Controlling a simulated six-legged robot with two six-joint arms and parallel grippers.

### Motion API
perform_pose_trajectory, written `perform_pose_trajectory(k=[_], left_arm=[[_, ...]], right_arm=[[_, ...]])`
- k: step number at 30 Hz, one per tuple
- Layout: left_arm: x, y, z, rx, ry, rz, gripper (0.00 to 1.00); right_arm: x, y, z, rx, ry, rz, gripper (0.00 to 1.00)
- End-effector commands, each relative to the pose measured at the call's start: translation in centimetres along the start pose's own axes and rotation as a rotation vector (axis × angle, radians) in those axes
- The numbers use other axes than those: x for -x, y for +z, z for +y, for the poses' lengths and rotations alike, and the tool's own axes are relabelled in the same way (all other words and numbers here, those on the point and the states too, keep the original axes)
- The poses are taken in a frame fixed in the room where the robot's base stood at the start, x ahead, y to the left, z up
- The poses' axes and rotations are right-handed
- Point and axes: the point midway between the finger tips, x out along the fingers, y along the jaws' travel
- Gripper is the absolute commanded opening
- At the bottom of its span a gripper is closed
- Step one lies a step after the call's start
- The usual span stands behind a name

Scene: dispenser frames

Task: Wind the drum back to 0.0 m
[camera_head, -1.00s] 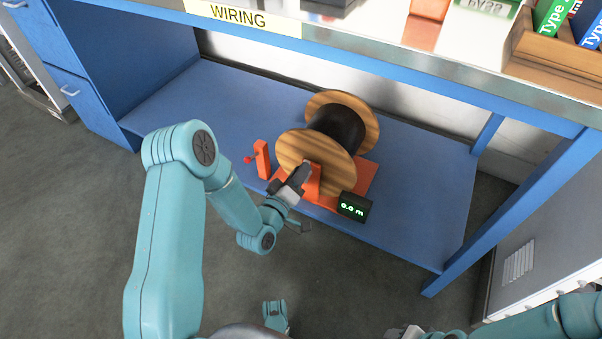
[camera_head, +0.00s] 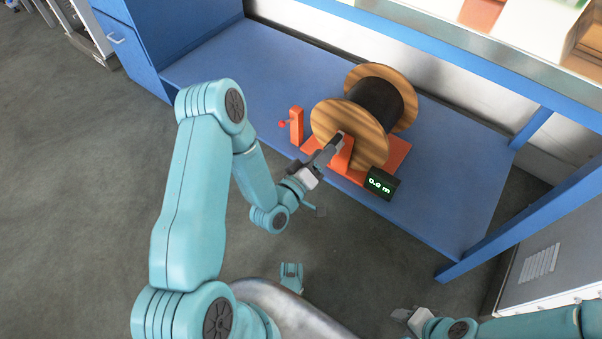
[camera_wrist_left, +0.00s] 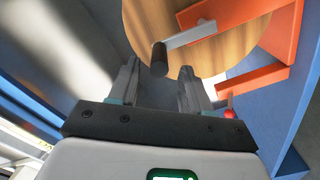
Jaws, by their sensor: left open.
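The drum is a wooden spool (camera_head: 340,122) with black cable (camera_head: 378,98) around its core, on an orange stand (camera_head: 398,152). My left gripper (camera_head: 330,151) is at the near face of the drum. In the left wrist view its two fingers are apart, and the dark crank handle (camera_wrist_left: 159,58) shows between and just beyond their tips. The grey crank arm (camera_wrist_left: 192,34) runs from it toward the orange upright. My right gripper (camera_head: 406,316) is low in the head view, its jaws unclear.
An orange post (camera_head: 296,125) with a red knob (camera_head: 282,124) stands left of the drum. The blue shelf (camera_head: 225,75) is bare to the left. A worktop (camera_head: 440,48) overhangs the back, and a blue leg (camera_head: 520,222) stands at the right.

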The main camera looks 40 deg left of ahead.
Motion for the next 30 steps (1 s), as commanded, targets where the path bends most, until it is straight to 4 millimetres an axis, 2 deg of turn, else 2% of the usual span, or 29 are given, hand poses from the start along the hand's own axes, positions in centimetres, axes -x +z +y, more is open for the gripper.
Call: perform_pose_trajectory(k=[1,6,12,18,30], left_arm=[[1.5,-0.2,0.0,0.005,-0.008,-0.002,0.48],[6.0,-0.1,0.0,0.006,-0.009,0.001,0.48],[9.8,-0.2,0.0,0.003,-0.006,0.002,0.48],[11.2,-0.1,0.1,0.001,0.0,0.003,0.48],[11.3,-0.1,0.1,0.0,0.002,0.002,0.48]], right_arm=[[0.6,0.2,-0.2,-0.001,0.0,-0.007,0.47],[1.1,0.5,-0.5,0.0,0.0,-0.015,0.47],[1.5,0.6,-0.7,0.004,0.0,-0.018,0.47],[1.7,0.6,-0.8,0.006,-0.001,-0.019,0.47],[1.6,0.6,-0.8,0.006,-0.001,-0.019,0.47]])
